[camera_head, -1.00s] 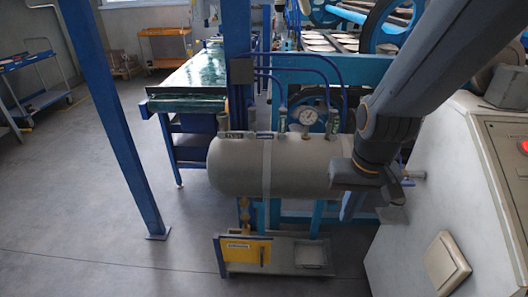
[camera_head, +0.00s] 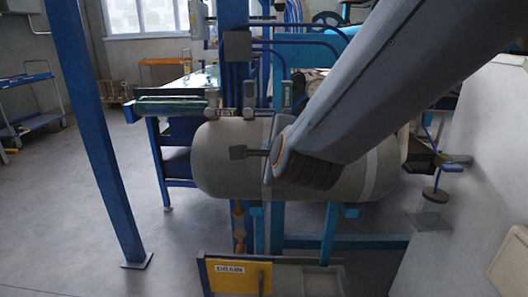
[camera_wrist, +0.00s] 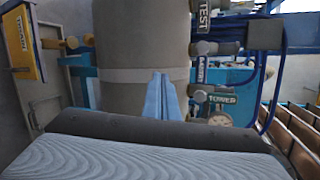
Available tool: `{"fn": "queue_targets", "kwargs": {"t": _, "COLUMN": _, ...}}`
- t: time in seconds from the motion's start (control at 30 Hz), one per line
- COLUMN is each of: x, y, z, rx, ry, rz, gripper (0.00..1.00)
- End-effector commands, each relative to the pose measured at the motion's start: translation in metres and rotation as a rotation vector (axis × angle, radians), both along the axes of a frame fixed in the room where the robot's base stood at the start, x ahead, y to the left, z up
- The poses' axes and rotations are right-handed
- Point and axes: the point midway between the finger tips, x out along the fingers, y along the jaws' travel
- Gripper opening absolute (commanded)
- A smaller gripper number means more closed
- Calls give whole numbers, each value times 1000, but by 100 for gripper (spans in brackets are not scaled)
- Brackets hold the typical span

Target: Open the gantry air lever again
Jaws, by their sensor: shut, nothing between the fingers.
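My gripper (camera_wrist: 159,78) shows in the wrist view as blue fingers pressed together and empty, in front of the grey air tank (camera_wrist: 140,35). The tank also shows in the head view (camera_head: 220,165). Along the tank's top, the wrist view shows a TEST label (camera_wrist: 203,14), a smaller label (camera_wrist: 201,70) too small to read with certainty, and a TOWER label (camera_wrist: 222,99). In the head view, an upright fitting (camera_head: 287,94) stands right of the TEST label (camera_head: 224,112). My arm hides the fittings further right.
A yellow DRAIN panel (camera_head: 236,279) stands below the tank. A blue post (camera_head: 95,140) rises at the left, with open floor around it. Blue pipes (camera_head: 305,43) run above the tank. A pale cabinet (camera_head: 475,170) is close at the right.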

Motion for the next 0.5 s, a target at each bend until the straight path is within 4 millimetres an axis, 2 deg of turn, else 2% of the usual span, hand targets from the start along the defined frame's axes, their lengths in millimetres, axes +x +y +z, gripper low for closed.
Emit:
{"fn": "queue_targets", "kwargs": {"t": 0.03, "x": 6, "y": 7, "z": -10, "rx": 79, "ry": -32, "rz": -27, "gripper": 0}}
{"fn": "queue_targets", "kwargs": {"t": 0.2, "x": 13, "y": 20, "z": -9, "rx": 388, "ry": -134, "rz": -132, "gripper": 0}}
{"fn": "queue_targets", "kwargs": {"t": 0.5, "x": 10, "y": 26, "z": -11, "rx": 950, "ry": -297, "rz": -249, "gripper": 0}}
